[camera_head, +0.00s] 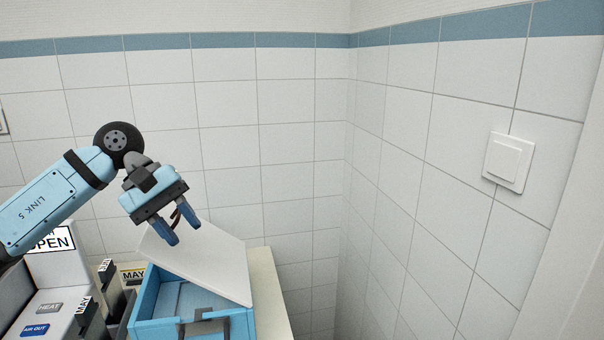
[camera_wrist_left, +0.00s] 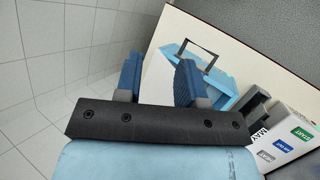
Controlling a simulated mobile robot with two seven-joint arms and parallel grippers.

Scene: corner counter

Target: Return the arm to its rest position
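My left gripper (camera_head: 179,228) is raised above a light blue box (camera_head: 165,314) on the counter. Its two blue fingers stand apart, with nothing visibly gripped between them. In the left wrist view the fingers (camera_wrist_left: 158,80) are also apart, with the box (camera_wrist_left: 230,77) beyond them. My left arm (camera_head: 55,205) comes in from the left, bent at the elbow. My right gripper is in neither view.
A white panel (camera_head: 215,262) lies tilted over the box, just behind the fingers; contact is unclear. The box has a dark handle (camera_head: 204,325). A white appliance with labels (camera_head: 45,300) stands left of it. A wall switch (camera_head: 508,161) is at right. The space above is clear.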

